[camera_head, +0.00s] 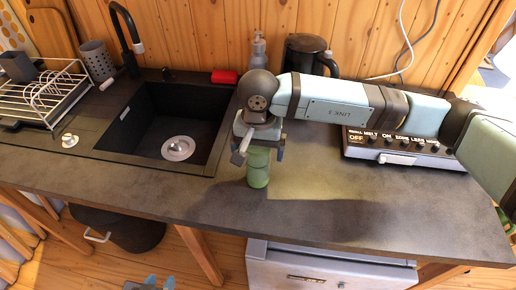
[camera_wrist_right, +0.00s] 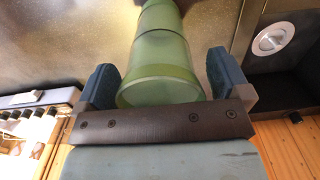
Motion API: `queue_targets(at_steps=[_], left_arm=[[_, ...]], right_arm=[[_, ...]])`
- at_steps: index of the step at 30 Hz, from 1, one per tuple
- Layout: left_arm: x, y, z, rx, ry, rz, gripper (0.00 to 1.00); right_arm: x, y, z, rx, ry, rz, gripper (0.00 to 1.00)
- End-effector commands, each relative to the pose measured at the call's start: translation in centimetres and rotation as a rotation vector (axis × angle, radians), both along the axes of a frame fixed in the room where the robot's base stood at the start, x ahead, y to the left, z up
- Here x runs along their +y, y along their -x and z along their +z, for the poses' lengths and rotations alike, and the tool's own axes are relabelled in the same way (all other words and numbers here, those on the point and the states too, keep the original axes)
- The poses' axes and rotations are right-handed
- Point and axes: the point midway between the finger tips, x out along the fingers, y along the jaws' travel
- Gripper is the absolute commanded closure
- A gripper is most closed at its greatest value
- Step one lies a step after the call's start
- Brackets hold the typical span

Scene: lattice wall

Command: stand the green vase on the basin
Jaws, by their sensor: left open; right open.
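The green vase (camera_head: 258,168) stands upright on the dark countertop, just right of the basin. The basin (camera_head: 135,118) is a black sink with a round metal drain (camera_head: 178,148). My right gripper (camera_head: 258,150) is above and around the top of the vase, pointing down. In the right wrist view the vase (camera_wrist_right: 160,58) lies between the two blue fingers of this open gripper (camera_wrist_right: 165,80), with gaps visible beside it. The drain also shows there (camera_wrist_right: 272,38). My left gripper (camera_head: 151,284) is open and empty at the bottom edge, low in front of the counter.
A wire dish rack (camera_head: 45,92) and a grey holder (camera_head: 98,60) stand left of the basin. A black faucet (camera_head: 128,40), red sponge (camera_head: 224,77), soap bottle (camera_head: 258,50) and black kettle (camera_head: 306,54) are behind. A stove (camera_head: 400,148) is right. The front countertop (camera_head: 350,205) is clear.

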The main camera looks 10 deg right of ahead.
Motion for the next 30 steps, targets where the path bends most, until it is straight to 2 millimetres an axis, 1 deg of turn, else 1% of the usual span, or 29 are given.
queue_targets(at_steps=[9,12,15,18,21,30], left_arm=[[0.0,0.0,-1.2,0.011,0.004,0.003,0.57],[-0.1,0.0,-1.3,0.011,0.006,0.004,0.57],[-0.1,0.0,-1.3,0.012,0.008,0.005,0.57],[-0.1,-0.1,-1.2,0.012,0.009,0.007,0.57],[-0.1,-0.1,-1.2,0.012,0.010,0.007,0.57],[-0.1,-0.1,-1.1,0.011,0.010,0.007,0.57]], right_arm=[[0.0,-0.1,6.9,-0.007,0.000,0.002,0.05],[0.0,-0.1,8.7,-0.006,-0.002,0.001,0.05],[0.0,-0.1,10.1,-0.005,-0.001,0.001,0.05],[0.0,-0.1,11.0,-0.004,-0.001,0.001,0.05],[0.0,0.0,11.3,-0.002,0.000,0.001,0.05],[-0.1,-0.1,11.4,-0.002,0.000,0.000,0.05]])
